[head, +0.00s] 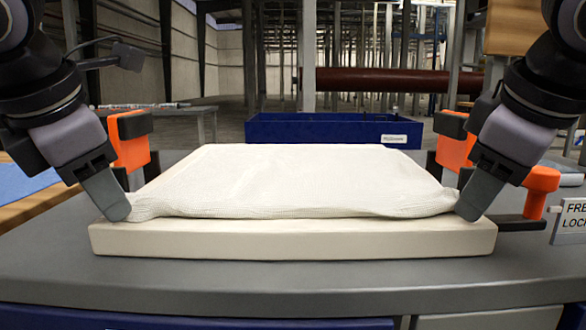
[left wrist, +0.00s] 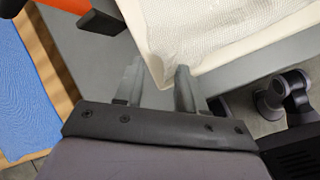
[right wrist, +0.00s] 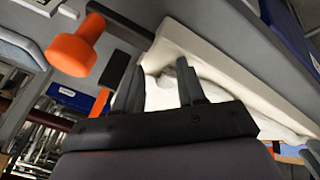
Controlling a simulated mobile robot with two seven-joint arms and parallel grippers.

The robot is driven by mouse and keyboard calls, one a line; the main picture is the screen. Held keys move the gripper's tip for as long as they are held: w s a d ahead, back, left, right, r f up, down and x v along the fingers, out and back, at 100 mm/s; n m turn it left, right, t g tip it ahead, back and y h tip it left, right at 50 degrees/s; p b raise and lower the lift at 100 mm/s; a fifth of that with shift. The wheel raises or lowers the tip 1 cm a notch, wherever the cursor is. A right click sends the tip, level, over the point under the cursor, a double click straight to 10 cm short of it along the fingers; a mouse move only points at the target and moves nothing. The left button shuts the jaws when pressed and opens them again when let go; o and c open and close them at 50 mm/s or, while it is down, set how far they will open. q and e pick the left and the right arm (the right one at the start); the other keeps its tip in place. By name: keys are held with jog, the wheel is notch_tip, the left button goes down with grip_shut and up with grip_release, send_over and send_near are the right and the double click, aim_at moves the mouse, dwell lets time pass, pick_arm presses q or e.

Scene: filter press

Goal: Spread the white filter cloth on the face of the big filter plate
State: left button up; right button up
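The white filter cloth (head: 290,180) lies over most of the top of the thick cream filter plate (head: 290,242). The cloth's front edge is slightly wavy, with folds at the front left and front right corners. A bare strip of plate shows in front of it. My left gripper (head: 120,210) is at the plate's front left corner, beside the cloth corner; its fingers stand apart in the left wrist view (left wrist: 158,72). My right gripper (head: 468,208) is at the front right cloth corner; its fingers also stand apart in the right wrist view (right wrist: 160,82), with white material behind them.
The plate rests on a grey table (head: 290,285). Orange clamps stand at the left (head: 132,140) and right (head: 452,142) of the plate, and an orange knob (head: 541,180) is at the right. A blue bin (head: 340,130) stands behind. A blue cloth (head: 20,182) lies at the far left.

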pick_arm(q)
jog(key=shift+s+d+f, duration=0.1)
jog(key=shift+d+f, duration=0.1)
pick_arm(e)
jog(key=shift+s+a+f, duration=0.1)
jog(key=shift+a+f, duration=0.05)
jog(key=shift+a, duration=0.1)
pick_arm(q)
jog(key=shift+r, duration=0.25)
pick_arm(e)
jog(key=shift+r, duration=0.25)
pick_arm(q)
jog(key=v, duration=1)
jog(key=shift+s, duration=0.55)
pick_arm(e)
jog(key=s+v, duration=0.1)
jog(key=v, duration=0.9)
jog(key=shift+d, duration=0.2)
pick_arm(q)
jog(key=shift+a, duration=0.15)
